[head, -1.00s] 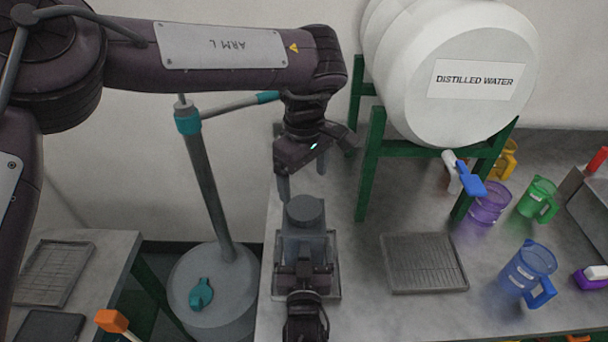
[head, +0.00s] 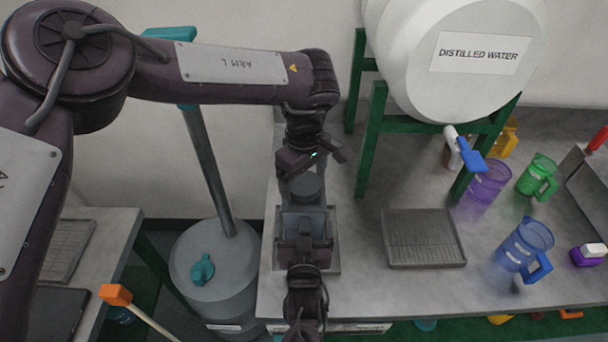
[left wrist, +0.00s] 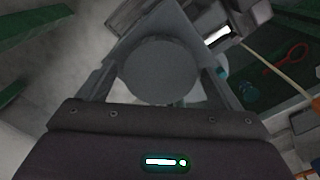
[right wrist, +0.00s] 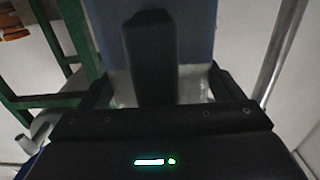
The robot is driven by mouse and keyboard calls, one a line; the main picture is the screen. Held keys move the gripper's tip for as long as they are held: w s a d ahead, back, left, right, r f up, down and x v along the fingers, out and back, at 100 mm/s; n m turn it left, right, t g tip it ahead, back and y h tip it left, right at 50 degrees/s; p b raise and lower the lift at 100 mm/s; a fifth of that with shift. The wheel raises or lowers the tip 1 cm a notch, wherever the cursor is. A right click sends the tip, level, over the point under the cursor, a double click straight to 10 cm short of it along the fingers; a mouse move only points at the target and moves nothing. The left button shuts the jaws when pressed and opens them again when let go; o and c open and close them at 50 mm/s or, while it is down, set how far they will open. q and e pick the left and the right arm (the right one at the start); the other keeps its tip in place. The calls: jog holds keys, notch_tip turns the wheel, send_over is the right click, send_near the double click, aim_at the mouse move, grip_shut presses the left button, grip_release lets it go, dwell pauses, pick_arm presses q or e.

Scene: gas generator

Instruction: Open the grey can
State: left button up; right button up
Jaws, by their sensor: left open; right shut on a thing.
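The grey can (head: 304,222) stands on a wire tray at the left end of the grey counter. Its round grey lid (head: 307,186) faces up and also fills the middle of the left wrist view (left wrist: 160,70). My left gripper (head: 308,172) points down above the can, its open fingers on either side of the lid; whether they touch it I cannot tell. My right gripper (head: 304,236) is shut on the can's near side, low in the head view. In the right wrist view the can's blue-grey body (right wrist: 190,40) shows behind a dark finger.
A white distilled water barrel (head: 455,70) with a blue tap stands on a green frame to the right. A drip tray (head: 424,238), a blue jug (head: 524,246), a purple jug (head: 484,184) and a green jug (head: 538,176) are on the counter. A grey drum (head: 214,270) stands left.

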pick_arm(q)
jog(key=c, duration=1)
jog(key=n, duration=0.6)
jog(key=shift+n, duration=0.4)
jog(key=n, duration=1.4)
jog(key=shift+n, duration=0.3)
jog(key=n, duration=0.6)
jog(key=shift+r+n, duration=0.1)
jog(key=shift+n, duration=0.3)
jog(key=n, duration=1.2)
jog(key=shift+n, duration=0.4)
jog(key=n, duration=0.6)
jog(key=shift+r, duration=0.1)
jog(key=n, duration=0.7)
